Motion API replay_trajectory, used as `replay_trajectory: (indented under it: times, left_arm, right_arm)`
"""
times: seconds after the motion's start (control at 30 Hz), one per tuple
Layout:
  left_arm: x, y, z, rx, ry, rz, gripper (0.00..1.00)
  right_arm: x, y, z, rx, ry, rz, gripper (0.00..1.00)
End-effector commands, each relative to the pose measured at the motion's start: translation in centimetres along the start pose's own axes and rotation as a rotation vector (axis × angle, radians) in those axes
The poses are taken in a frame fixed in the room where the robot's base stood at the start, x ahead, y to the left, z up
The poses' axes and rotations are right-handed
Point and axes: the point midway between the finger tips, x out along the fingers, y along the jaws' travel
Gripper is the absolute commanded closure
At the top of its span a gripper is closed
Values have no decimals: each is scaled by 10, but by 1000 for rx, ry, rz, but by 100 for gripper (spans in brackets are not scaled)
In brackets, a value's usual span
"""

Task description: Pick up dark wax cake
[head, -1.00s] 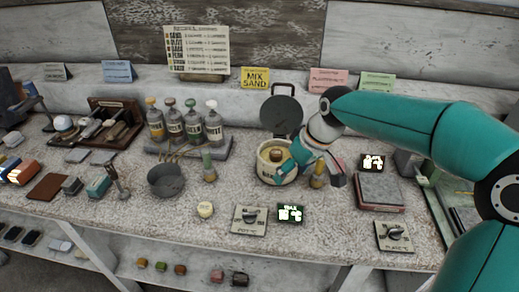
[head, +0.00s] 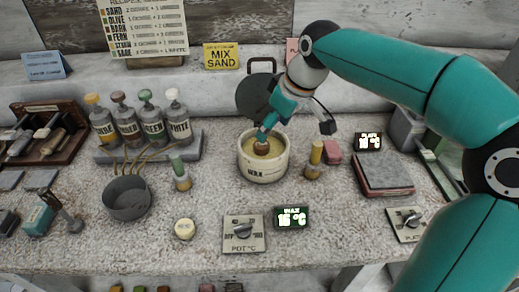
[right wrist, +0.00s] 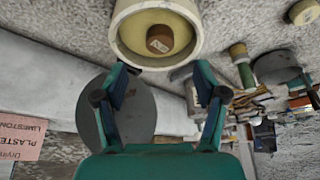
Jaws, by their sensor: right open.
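A round brown piece (head: 262,148) with a pale label on top sits inside the cream pot marked WAX (head: 263,168); I cannot tell whether it is the dark wax cake. In the right wrist view the brown piece (right wrist: 160,38) shows in the pot (right wrist: 190,50), beyond my fingertips. My right gripper (right wrist: 160,72) is open, with nothing between its fingers. In the head view my right gripper (head: 268,130) reaches down at the pot's back rim and partly hides it. Small coloured cakes (head: 207,288) show cut off at the bottom edge. My left gripper is out of view.
A round dark lid (head: 258,97) stands behind the pot. A dark pan (head: 127,198) and pigment bottles (head: 140,125) stand left. The bench front is mostly clear around the knobs.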

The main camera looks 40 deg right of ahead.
Motion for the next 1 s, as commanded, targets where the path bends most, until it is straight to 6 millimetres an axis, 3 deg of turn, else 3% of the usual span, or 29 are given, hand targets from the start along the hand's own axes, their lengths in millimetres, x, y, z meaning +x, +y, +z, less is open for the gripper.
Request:
replay_trajectory:
  times: [0.1, 0.37, 0.7, 1.0]
  left_arm:
    - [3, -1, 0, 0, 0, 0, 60]
    - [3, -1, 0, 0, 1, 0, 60]
    - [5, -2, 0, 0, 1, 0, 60]
    - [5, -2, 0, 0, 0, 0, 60]
  right_arm:
    - [19, 0, 0, 1, -2, 0, 29]
    - [35, 0, -1, 0, 0, 0, 29]
    - [77, 0, -4, 1, -1, 0, 29]
    - [80, 0, -5, 1, 1, 0, 32]
